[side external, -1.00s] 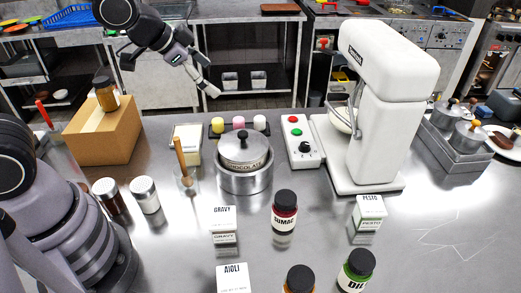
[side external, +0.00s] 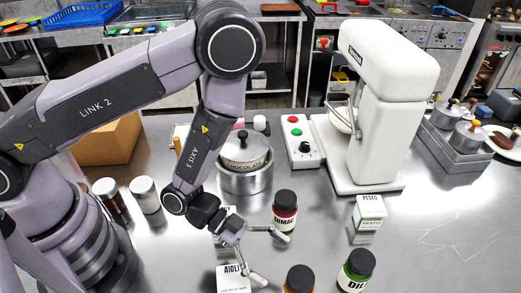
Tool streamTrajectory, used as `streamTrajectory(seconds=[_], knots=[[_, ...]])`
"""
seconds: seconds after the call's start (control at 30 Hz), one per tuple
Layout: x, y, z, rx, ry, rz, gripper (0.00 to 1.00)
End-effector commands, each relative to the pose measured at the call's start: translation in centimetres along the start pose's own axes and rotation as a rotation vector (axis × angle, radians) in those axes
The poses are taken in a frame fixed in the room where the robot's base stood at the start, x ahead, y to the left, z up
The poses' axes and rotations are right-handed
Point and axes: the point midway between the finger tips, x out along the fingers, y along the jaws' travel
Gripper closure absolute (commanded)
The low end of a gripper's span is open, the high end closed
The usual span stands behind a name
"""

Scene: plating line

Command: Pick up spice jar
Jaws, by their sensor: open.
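Several spice jars stand upright on the steel table. A jar with an orange-brown body and dark lid (side external: 299,278) is cut off by the bottom edge. My gripper (side external: 270,258) is open and empty, low over the table. One finger overlaps the base of the sumac jar in the picture; the other is left of the orange-brown jar. I cannot tell whether either touches a jar.
The aioli carton (side external: 232,280) is beside my gripper, and another carton is mostly hidden behind it. The pesto carton (side external: 368,212) stands to the right. A chocolate pot (side external: 245,180), two shakers (side external: 145,195) and a white mixer (side external: 380,130) stand behind.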

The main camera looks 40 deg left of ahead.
Motion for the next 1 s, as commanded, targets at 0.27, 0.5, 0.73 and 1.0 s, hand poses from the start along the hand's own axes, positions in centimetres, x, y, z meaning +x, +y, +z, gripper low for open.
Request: streamTrajectory(seconds=[0.27,0.5,0.73,1.0], knots=[[4.2,0.0,-0.1,0.003,0.0,0.0,0.17],[6.2,-0.1,0.0,-0.002,-0.002,-0.003,0.17],[6.1,-0.1,0.0,-0.002,-0.002,-0.003,0.24],[6.1,-0.1,0.0,-0.002,-0.002,-0.004,0.59]])
